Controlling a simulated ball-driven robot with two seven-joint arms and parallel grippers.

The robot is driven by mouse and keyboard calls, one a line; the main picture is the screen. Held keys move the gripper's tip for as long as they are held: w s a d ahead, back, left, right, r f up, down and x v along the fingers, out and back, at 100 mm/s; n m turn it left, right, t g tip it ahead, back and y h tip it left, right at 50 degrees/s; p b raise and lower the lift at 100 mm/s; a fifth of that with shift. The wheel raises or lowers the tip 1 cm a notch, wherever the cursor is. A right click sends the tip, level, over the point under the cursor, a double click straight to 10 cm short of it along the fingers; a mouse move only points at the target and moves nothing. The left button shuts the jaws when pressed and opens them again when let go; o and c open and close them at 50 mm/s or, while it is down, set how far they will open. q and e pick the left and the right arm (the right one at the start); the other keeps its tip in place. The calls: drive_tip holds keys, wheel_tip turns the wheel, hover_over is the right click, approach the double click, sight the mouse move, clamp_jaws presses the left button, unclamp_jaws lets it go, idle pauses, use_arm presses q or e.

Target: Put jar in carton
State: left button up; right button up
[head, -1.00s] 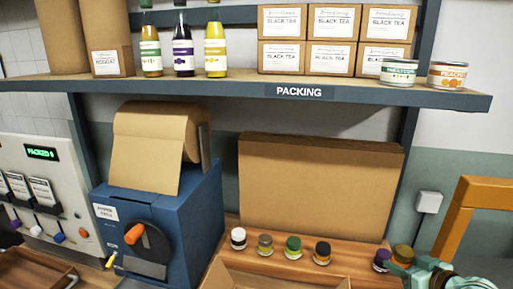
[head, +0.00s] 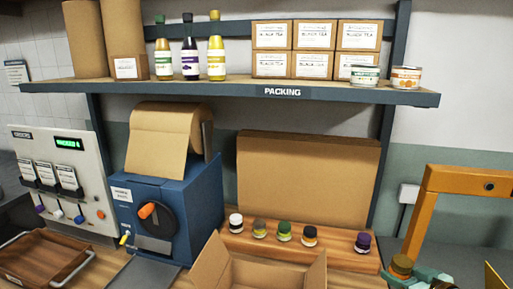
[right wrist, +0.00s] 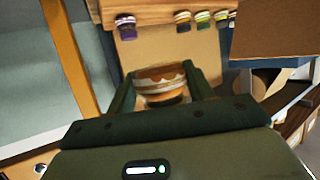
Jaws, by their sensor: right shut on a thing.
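The held jar (head: 401,265) has a brown-orange lid and shows at the lower right of the head view. My right gripper (head: 418,275) is shut on it. The right wrist view shows the same jar (right wrist: 163,82) between the two fingers, with an orange and white band. The open carton (head: 262,275) stands at the bottom middle of the head view, flaps spread, left of the gripper. Its inside is mostly cut off by the frame's edge. My left gripper is not in view.
Several jars stand on a wooden ledge behind the carton, with a purple-lidded jar (head: 363,242) nearest the gripper. An orange frame (head: 435,190) rises at the right. A blue paper machine (head: 165,215) and a brown tray (head: 45,258) are at the left.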

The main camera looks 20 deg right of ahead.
drive_tip(key=a+r, duration=0.5)
drive_tip(key=a, duration=0.9)
drive_tip(key=s+a+r, duration=0.1)
drive_tip(key=a+r, duration=0.4)
drive_tip(key=a, duration=0.8)
drive_tip(key=shift+a, duration=0.35)
